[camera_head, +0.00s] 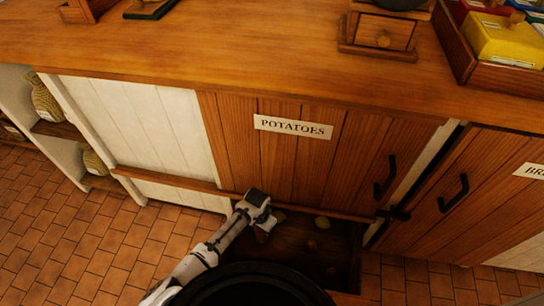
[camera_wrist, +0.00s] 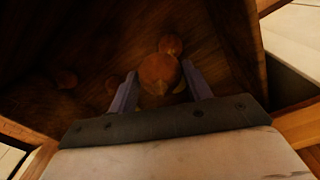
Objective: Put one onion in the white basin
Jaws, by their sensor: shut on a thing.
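My gripper (camera_head: 262,222) reaches down into an open wooden bin (camera_head: 345,250) below the door labelled POTATOES. In the wrist view its two fingers (camera_wrist: 159,72) are on either side of a round brown onion (camera_wrist: 158,76), shut on it inside the bin. Another round brown piece (camera_wrist: 171,44) lies just beyond it. More round pieces lie to the left, one brown (camera_wrist: 66,78) and one by the left finger (camera_wrist: 112,84). In the head view a yellowish round piece (camera_head: 322,222) and a brown one (camera_head: 311,244) lie in the bin. The white basin is not in view.
The POTATOES door (camera_head: 292,150) stands above the bin, with a black handle (camera_head: 386,177). The wooden counter (camera_head: 230,45) above holds a small drawer box (camera_head: 382,35) and a tray with yellow boxes (camera_head: 500,40). Shelves with jars (camera_head: 45,100) are at left. The tiled floor (camera_head: 80,245) is clear.

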